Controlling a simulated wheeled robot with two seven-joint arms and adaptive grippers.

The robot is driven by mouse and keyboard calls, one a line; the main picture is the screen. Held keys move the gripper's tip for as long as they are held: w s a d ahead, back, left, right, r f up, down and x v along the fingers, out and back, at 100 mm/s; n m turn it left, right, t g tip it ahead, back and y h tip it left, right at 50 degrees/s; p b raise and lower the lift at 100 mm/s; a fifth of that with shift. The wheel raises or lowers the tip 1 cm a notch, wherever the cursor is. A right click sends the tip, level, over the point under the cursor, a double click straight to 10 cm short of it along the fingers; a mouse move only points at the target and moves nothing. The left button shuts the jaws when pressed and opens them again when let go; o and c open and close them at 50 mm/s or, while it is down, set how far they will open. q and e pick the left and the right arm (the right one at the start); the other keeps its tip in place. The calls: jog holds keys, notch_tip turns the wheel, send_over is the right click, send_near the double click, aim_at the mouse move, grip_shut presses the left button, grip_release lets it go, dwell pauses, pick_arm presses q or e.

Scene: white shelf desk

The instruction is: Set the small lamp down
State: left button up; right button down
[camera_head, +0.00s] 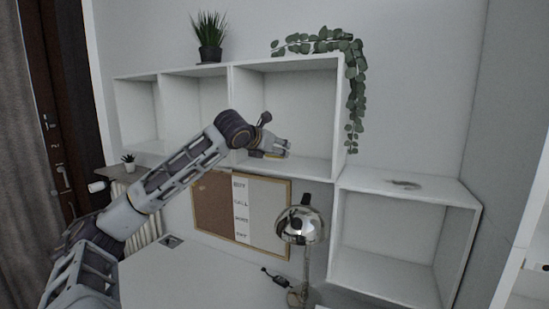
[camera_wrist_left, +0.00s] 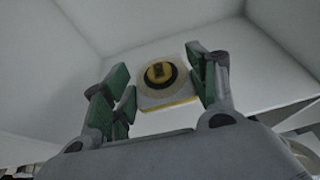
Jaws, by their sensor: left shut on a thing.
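My left gripper (camera_head: 279,148) reaches into the opening of the upper right shelf compartment, above its floor. In the left wrist view, the gripper (camera_wrist_left: 163,88) is shut on the small lamp (camera_wrist_left: 168,98), a pale, squarish piece with a round face, a dark ring and a yellow centre. The lamp sits between the two green-padded fingers. In the head view I cannot make the lamp out clearly from the gripper. Whether the lamp touches the shelf floor (camera_head: 312,168) cannot be told. My right gripper is not in view.
A chrome desk lamp (camera_head: 301,228) stands below, in front of a cork board (camera_head: 212,205). A trailing plant (camera_head: 355,90) hangs at the compartment's right edge. A potted plant (camera_head: 210,50) stands on top. The compartment around the gripper looks empty.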

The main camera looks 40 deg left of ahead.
pick_arm(q)
notch_tip(320, 180, down, 2)
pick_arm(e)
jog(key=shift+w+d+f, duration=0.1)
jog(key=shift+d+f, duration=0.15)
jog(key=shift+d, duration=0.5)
pick_arm(q)
jog(key=shift+f+b, duration=0.1)
jog(key=shift+b, duration=0.2)
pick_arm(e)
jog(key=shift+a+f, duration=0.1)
pick_arm(q)
jog(key=o, duration=1)
jog(key=shift+c, duration=0.2)
jog(key=o, duration=0.3)
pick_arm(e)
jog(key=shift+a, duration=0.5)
